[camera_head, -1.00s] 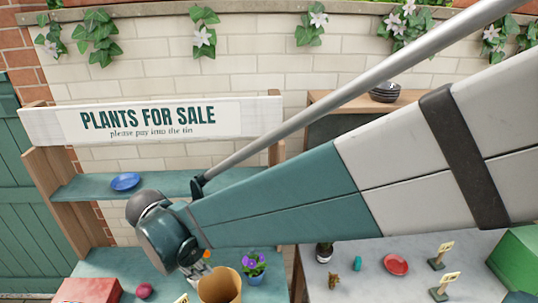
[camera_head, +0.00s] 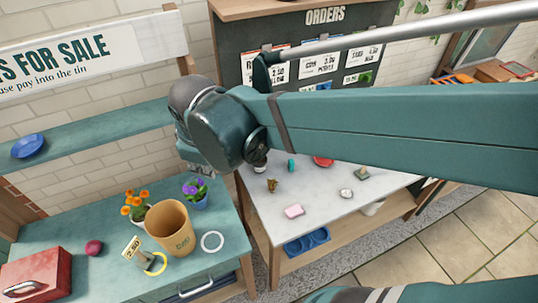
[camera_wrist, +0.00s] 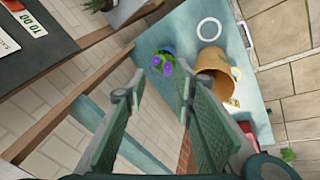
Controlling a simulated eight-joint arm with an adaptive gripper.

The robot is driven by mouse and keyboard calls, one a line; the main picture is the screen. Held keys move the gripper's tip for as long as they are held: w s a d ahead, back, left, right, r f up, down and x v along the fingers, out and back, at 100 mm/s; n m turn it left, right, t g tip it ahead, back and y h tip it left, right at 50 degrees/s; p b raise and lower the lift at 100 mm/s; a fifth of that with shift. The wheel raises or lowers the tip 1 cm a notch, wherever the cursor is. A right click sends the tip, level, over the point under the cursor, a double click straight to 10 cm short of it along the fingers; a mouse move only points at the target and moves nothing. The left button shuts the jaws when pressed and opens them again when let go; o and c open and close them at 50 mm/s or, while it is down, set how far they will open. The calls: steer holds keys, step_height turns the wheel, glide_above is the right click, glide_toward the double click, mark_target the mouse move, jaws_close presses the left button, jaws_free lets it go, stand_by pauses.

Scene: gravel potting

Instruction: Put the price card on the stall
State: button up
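A price card (camera_head: 131,246) reading 2.50 stands upright on the teal stall table (camera_head: 60,235), left of the tan bucket. On the marble table a small green base (camera_head: 361,174) shows just below my arm; whatever stands on it is hidden.
On the stall are the bucket (camera_head: 170,228), orange flowers (camera_head: 138,205), purple flowers (camera_head: 195,190), a white ring (camera_head: 212,241) and a red box (camera_head: 38,278). The marble table (camera_head: 325,205) holds a pink block (camera_head: 293,211) and a red dish (camera_head: 323,161). An orders board (camera_head: 300,70) rises behind.

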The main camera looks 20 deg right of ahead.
steer(key=s+d+r+m+t, duration=0.1)
steer(key=s+d+m, duration=0.3)
steer(key=d, duration=0.3)
steer(key=s+d+r+m+t, duration=0.1)
steer(key=s+d+m, duration=0.3)
steer(key=d+m, duration=0.2)
steer(key=shift+d+m+t, duration=0.4)
steer(key=shift+d, duration=0.9)
